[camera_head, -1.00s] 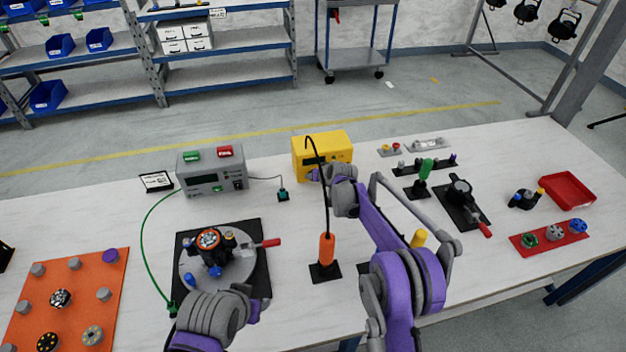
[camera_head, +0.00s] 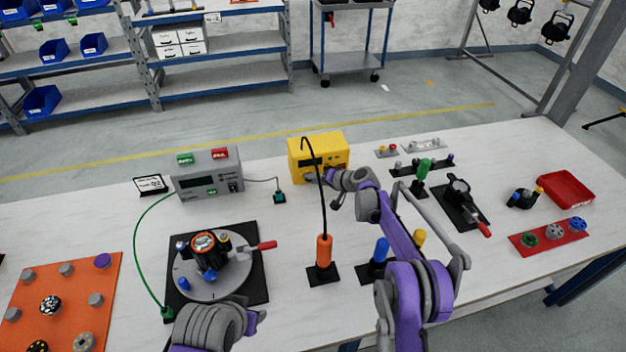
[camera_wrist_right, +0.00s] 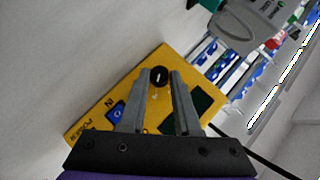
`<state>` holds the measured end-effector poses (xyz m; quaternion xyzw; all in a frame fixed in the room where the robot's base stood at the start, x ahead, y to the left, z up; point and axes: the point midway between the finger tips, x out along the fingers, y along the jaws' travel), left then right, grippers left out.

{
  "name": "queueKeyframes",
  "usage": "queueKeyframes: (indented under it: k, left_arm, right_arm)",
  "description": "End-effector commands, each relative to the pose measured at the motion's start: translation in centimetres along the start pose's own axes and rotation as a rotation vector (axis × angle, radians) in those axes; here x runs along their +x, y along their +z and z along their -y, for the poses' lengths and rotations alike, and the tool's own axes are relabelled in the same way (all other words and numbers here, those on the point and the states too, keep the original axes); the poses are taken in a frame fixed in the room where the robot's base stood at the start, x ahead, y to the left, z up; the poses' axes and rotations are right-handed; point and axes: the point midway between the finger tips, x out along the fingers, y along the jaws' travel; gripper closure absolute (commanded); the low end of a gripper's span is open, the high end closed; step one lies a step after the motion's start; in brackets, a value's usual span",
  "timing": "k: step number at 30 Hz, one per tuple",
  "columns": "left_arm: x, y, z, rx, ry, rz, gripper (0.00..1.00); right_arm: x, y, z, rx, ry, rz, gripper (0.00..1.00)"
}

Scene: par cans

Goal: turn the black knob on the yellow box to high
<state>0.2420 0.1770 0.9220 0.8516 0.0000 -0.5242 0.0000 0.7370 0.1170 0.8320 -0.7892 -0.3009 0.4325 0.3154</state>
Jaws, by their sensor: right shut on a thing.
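The yellow box (camera_head: 318,143) stands at the back middle of the table. Its front carries a dark display and, in the right wrist view, a blue button. The black knob (camera_wrist_right: 159,75) shows on the yellow box's face in the right wrist view, between my right fingertips. My right gripper (camera_wrist_right: 160,78) is shut on the knob, one finger on each side. In the head view my right gripper (camera_head: 318,178) is at the box's front and hides the knob. My left arm reaches in at the bottom; its gripper does not show.
A thin black cable arches from an orange-handled holder (camera_head: 324,252) in front of the box. A grey device (camera_head: 208,175) stands left of it. A round turntable fixture (camera_head: 190,275) lies front left. Several fixtures and a red tray (camera_head: 566,188) are on the right.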

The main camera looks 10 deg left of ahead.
Motion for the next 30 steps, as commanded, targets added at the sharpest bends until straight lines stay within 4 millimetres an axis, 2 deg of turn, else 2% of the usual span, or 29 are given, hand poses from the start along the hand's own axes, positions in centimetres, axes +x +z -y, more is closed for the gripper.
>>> queueKeyframes:
  k: [11,12,16,25,30]
  left_arm:
    - [0.0,0.0,0.0,0.0,0.0,0.0,0.5]
    - [0.0,0.0,0.0,0.0,0.0,0.0,0.5]
    - [0.0,0.0,0.0,0.0,0.0,0.0,0.5]
    - [0.0,0.0,0.0,0.0,0.0,0.0,0.5]
    - [0.2,0.2,0.0,0.0,0.0,0.002,0.5]
  right_arm:
    - [0.0,-0.1,0.0,0.005,-0.003,-0.001,1.0]
    - [0.0,-0.1,0.0,0.005,-0.002,-0.001,0.64]
    - [0.0,0.0,0.0,0.004,-0.002,0.0,0.4]
    - [-0.1,0.0,0.0,0.004,-0.002,0.0,0.39]
    - [-1.4,0.0,-0.1,0.004,-0.001,0.0,0.39]
